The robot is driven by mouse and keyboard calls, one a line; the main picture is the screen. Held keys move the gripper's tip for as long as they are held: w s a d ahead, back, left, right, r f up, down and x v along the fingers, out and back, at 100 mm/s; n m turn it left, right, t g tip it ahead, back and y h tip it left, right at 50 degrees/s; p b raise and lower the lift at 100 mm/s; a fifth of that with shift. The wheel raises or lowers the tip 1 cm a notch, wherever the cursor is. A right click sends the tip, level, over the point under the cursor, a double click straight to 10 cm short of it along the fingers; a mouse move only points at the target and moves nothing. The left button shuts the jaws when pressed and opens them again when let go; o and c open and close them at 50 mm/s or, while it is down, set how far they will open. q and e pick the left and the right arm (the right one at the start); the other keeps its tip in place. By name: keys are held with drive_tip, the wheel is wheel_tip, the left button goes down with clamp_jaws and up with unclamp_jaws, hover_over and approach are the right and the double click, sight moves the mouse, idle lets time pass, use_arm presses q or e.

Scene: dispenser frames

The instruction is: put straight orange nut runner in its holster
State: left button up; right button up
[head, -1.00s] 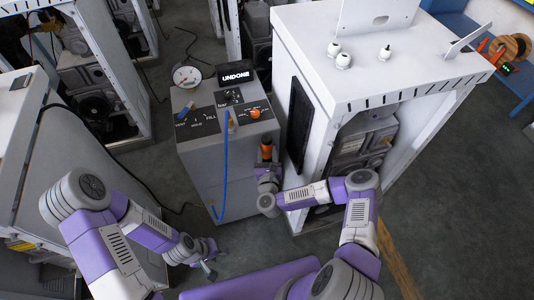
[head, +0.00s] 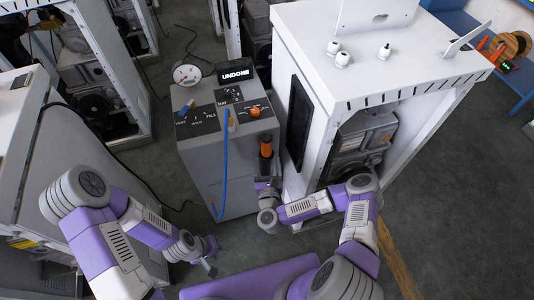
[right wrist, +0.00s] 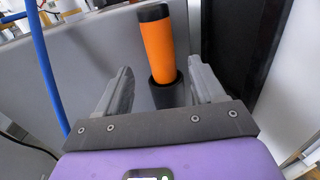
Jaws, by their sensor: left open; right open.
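The straight orange nut runner (head: 266,146) stands upright in a black holster (head: 265,166) on the front of the grey dispenser cabinet. In the right wrist view the orange nut runner (right wrist: 157,50) has a black top end, and its lower end is inside the black holster (right wrist: 168,95). My right gripper (right wrist: 160,70) is open, with one finger to each side of the holster in that view, and no contact shows. In the head view my right gripper (head: 267,185) is just below the holster. My left gripper (head: 209,266) is open and empty, low at the left.
The grey cabinet (head: 215,170) carries a gauge (head: 187,75), a sign reading "UNDONE" (head: 235,72) and a blue hose (head: 225,175) down its front. A white machine frame (head: 310,60) stands close on the right. Open floor (head: 455,200) lies further right.

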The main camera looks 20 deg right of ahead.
drive_tip(key=s+a+f+n+g+y, duration=0.4)
drive_tip(key=s+a+n+y, duration=0.15)
drive_tip(key=n, duration=0.65)
drive_tip(key=s+a+f+n+g+y, duration=0.4)
drive_tip(key=s+a+f+n+y, duration=0.15)
drive_tip(key=n, duration=0.55)
drive_tip(key=s+d+n+g+h, duration=0.2)
drive_tip(key=s+d+n+g, duration=0.4)
drive_tip(key=s+n+g, duration=0.3)
drive_tip(key=shift+s+d+n+h, duration=0.2)
drive_tip(key=shift+s+n+h, duration=0.2)
drive_tip(key=shift+s+n, duration=1.2)
drive_tip(key=shift+w+f+n, duration=0.1)
drive_tip(key=shift+w+n, duration=0.3)
